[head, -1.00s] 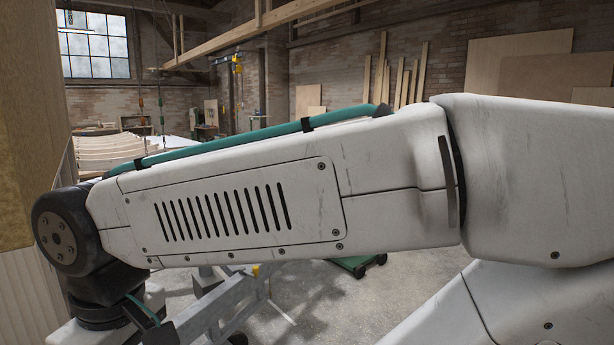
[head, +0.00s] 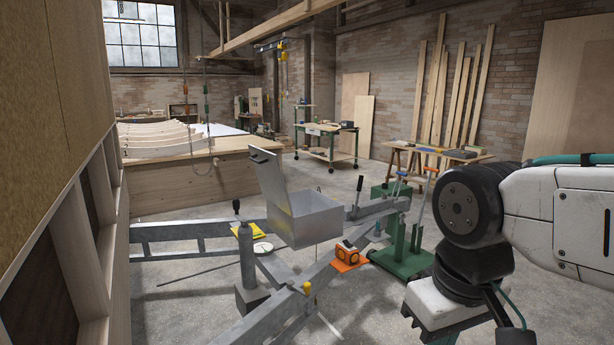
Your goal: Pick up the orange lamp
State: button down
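A small orange lamp (head: 347,255) with a dark front sits low on the trailer frame, in the middle of the head view. It stands on or against a flat orange piece (head: 345,265); I cannot tell whether the two are joined. The lamp is just right of and below an open metal box. My arm's wrist links are at the right, apart from the lamp. My gripper is below the picture edge, so its fingers are hidden.
The grey trailer frame (head: 272,316) crosses the foreground. The open metal box (head: 305,222) has its lid raised. A green stand (head: 405,255) is right of the lamp. A yellow item (head: 251,230) lies left. A wooden wall (head: 60,130) closes the left side.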

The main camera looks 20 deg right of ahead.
aim_at(351, 256)
jog(key=z, duration=0.05)
jog(key=i, duration=0.95)
jog(key=u, duration=0.05)
